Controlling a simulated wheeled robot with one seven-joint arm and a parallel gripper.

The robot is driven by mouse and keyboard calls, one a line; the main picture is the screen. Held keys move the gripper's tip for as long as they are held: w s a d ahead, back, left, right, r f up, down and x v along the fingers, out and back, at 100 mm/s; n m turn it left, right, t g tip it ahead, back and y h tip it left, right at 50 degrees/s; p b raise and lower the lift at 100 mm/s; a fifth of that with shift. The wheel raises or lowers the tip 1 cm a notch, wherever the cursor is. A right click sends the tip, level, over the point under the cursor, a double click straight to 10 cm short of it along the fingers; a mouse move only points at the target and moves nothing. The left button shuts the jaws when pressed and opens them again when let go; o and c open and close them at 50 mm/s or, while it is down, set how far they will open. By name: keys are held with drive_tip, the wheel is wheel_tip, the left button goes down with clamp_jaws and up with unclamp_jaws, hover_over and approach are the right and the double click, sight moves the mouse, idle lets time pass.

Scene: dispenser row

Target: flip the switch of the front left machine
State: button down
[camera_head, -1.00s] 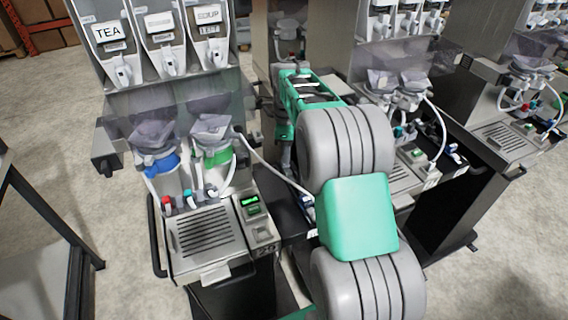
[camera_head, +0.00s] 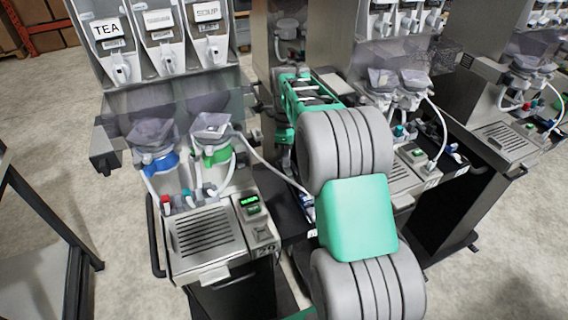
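The front left machine (camera_head: 206,231) stands at the left, with a slotted drip tray, a small green-lit display (camera_head: 250,200) and a pale panel (camera_head: 262,233) below the display. I cannot tell for certain which part of it is the switch. My arm, grey and green, crosses the middle of the view to the right of this machine. The green framed part near its far end (camera_head: 305,92) is beside the machine's upper right side. My gripper's fingertips cannot be made out, so its opening does not show.
Canisters labelled TEA (camera_head: 107,30) and SOUP (camera_head: 207,15) sit atop the machine. A white hose (camera_head: 265,163) runs from it toward my arm. Another machine (camera_head: 412,165) stands close at right. A dark-framed table (camera_head: 38,245) is at left, with bare floor between.

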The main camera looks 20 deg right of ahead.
drive_tip(key=shift+f, duration=0.3)
wheel_tip(320, 180, up, 7)
drive_tip(key=p, duration=0.5)
drive_tip(key=shift+r, duration=0.15)
idle(0.3)
